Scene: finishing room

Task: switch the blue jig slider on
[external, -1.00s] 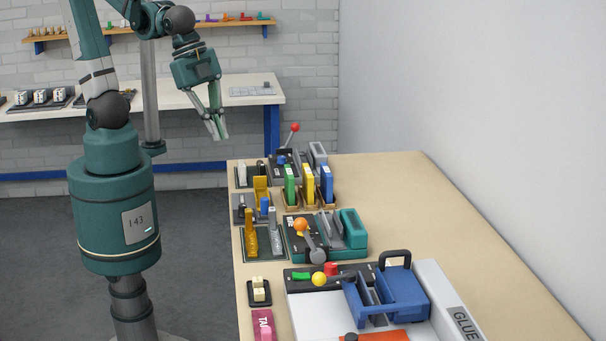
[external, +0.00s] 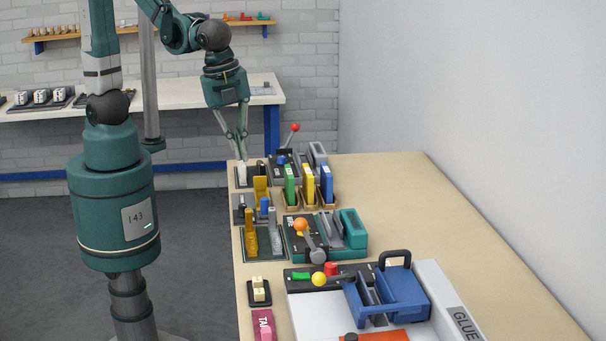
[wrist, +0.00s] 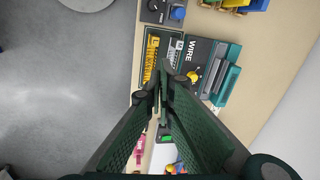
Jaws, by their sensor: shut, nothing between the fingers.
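A small blue block (external: 264,204) sits at the right of a dark base (external: 238,214) near the table's left edge; I take it as the blue jig slider, but cannot be sure. Blue shows on a dark base at the top of the wrist view (wrist: 177,13). My gripper (external: 241,158) is shut and empty, pointing down above the far left corner of the table, near a white block (external: 242,174). It is farther back than the blue block and apart from it. In the wrist view its closed fingers (wrist: 163,70) cover part of the table.
Green, yellow and blue upright pieces (external: 308,186) stand right of the blue block. Nearer are yellow and grey upright parts (external: 249,240), a teal wire station (external: 354,229) with an orange-knobbed lever, and a blue handled device (external: 405,290). The table's right side (external: 450,230) is clear.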

